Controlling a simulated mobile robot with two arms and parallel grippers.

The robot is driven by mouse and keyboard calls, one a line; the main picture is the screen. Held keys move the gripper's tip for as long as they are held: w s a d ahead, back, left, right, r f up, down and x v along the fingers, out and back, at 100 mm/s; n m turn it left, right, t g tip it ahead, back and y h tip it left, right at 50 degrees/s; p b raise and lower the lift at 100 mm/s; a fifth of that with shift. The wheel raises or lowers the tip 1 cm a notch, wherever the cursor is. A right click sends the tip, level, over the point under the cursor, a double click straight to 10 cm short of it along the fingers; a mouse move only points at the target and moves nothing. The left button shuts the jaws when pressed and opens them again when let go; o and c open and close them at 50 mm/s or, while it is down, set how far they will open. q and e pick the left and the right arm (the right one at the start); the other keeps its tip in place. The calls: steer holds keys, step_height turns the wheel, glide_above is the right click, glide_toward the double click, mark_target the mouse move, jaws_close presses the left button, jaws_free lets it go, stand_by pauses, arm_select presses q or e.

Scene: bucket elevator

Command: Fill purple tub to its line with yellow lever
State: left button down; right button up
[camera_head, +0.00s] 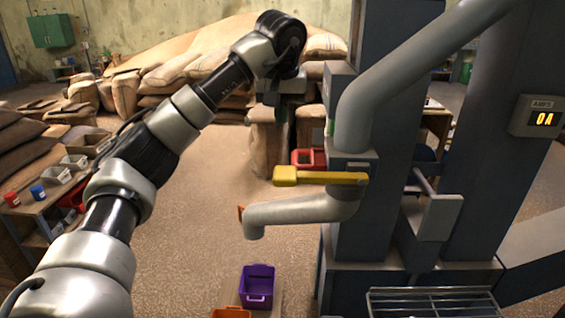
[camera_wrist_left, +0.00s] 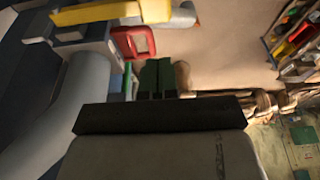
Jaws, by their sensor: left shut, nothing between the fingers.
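The purple tub (camera_head: 257,297) stands at the bottom centre, on a light board below the spout mouth. The lever also shows at the top left of the left wrist view (camera_wrist_left: 98,13). My left gripper (camera_head: 281,103) is beyond and above the lever, apart from it. Its green fingers (camera_wrist_left: 155,78) are shut and empty. My right gripper is not in view.
The grey machine column (camera_head: 368,215) and slanted pipe (camera_head: 385,85) stand right of my left arm. A red tub (camera_head: 308,159) is behind the lever; an orange tub (camera_head: 231,313) is at the bottom edge. Sacks (camera_head: 190,68) line the back. Left-centre floor is clear.

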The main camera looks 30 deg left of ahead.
mark_target(282, 171)
arm_select(q)
steer(key=p+x, duration=0.1)
steer(key=x, duration=0.3)
steer(key=p+x, duration=0.1)
steer(key=x, duration=0.3)
steer(key=p+x, duration=0.1)
steer(key=x, duration=0.3)
steer(key=shift+s+d+f+p, duration=0.2)
steer(key=shift+s+f+p, duration=0.1)
steer(key=shift+f, duration=0.75)
